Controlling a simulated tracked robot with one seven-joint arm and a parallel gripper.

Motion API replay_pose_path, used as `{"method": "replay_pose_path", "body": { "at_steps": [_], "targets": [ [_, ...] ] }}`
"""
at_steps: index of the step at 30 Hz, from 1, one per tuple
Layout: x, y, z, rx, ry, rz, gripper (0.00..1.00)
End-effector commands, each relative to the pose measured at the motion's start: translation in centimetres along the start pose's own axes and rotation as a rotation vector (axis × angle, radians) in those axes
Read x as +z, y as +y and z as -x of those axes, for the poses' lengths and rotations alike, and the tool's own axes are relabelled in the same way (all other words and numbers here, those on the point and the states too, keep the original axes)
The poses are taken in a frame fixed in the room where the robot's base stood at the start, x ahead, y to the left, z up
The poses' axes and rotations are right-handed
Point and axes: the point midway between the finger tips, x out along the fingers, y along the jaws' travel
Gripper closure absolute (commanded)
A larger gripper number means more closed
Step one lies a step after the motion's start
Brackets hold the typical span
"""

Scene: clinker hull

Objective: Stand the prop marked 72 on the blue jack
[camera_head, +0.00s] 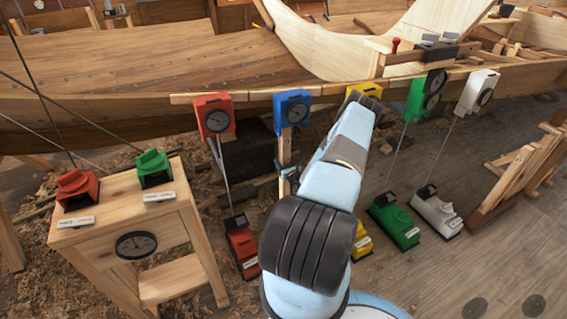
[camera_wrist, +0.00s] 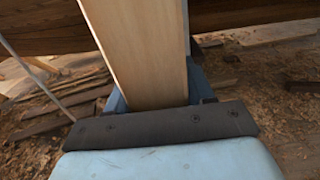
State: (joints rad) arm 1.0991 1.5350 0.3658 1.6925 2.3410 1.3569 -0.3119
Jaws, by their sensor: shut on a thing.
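A pale wooden prop (camera_head: 285,146) stands roughly upright below a blue gauge box (camera_head: 291,106) at the hull's edge. In the wrist view the prop (camera_wrist: 145,50) rises from between my jaws. Its marking does not show. My gripper (camera_head: 288,174) is shut on the prop, low on its visible length; blue-grey jaw parts flank it in the wrist view (camera_wrist: 157,98). The prop's foot is hidden. No blue jack base can be made out on the floor; my arm covers part of that area. Whether the prop touches anything above or below cannot be told.
The wooden hull (camera_head: 150,70) runs across the back. Red (camera_head: 243,245), green (camera_head: 394,218) and white (camera_head: 436,212) jacks stand on the floor, with rods up to gauge boxes. A wooden stand (camera_head: 110,215) at left carries red and green jacks. Floor at right front is clear.

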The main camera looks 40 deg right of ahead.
Motion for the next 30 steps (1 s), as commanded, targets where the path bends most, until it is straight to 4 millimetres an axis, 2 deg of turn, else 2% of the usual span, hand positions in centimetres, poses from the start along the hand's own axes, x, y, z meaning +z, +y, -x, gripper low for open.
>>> {"method": "replay_pose_path", "body": {
  "at_steps": [30],
  "targets": [
    [-0.55,0.0,0.01,0.0,-0.002,0.0,1.0]
  ]
}}
